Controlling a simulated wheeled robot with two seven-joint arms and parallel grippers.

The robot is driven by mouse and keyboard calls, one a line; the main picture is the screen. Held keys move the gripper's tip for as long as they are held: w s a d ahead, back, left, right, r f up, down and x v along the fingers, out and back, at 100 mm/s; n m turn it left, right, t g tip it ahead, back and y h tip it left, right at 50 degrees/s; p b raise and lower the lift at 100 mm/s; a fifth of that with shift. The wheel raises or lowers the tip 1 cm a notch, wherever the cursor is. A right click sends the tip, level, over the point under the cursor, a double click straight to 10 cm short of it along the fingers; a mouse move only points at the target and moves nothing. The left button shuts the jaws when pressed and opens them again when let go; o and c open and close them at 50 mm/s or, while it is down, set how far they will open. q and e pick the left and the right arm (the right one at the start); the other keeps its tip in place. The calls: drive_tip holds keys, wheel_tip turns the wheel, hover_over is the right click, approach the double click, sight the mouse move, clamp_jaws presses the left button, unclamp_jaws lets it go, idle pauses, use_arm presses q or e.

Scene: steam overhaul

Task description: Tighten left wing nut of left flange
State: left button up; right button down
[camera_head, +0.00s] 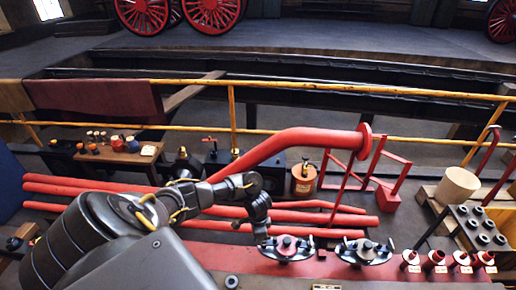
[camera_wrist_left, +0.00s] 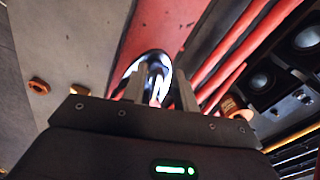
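The left flange (camera_head: 287,248) is a dark disc with small knobs on the red bench (camera_head: 230,258). A similar flange (camera_head: 364,250) sits to its right. My left gripper (camera_head: 263,236) points down at the left edge of the left flange, where the left wing nut is too small and covered to make out. In the left wrist view my two fingers (camera_wrist_left: 160,95) stand apart. A shiny rounded part (camera_wrist_left: 153,68), seemingly of the flange, shows beyond and between them. I cannot tell whether the fingers touch the nut. My right gripper is out of view.
Red pipes (camera_head: 330,218) run behind the bench, with a large flanged red pipe (camera_head: 300,142) rising above them. Several small red items (camera_head: 433,260) stand at the bench's right. An orange can (camera_head: 303,180) stands behind.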

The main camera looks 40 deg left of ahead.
use_arm(q)
drive_tip(key=shift+f, duration=0.3)
clamp_jaws()
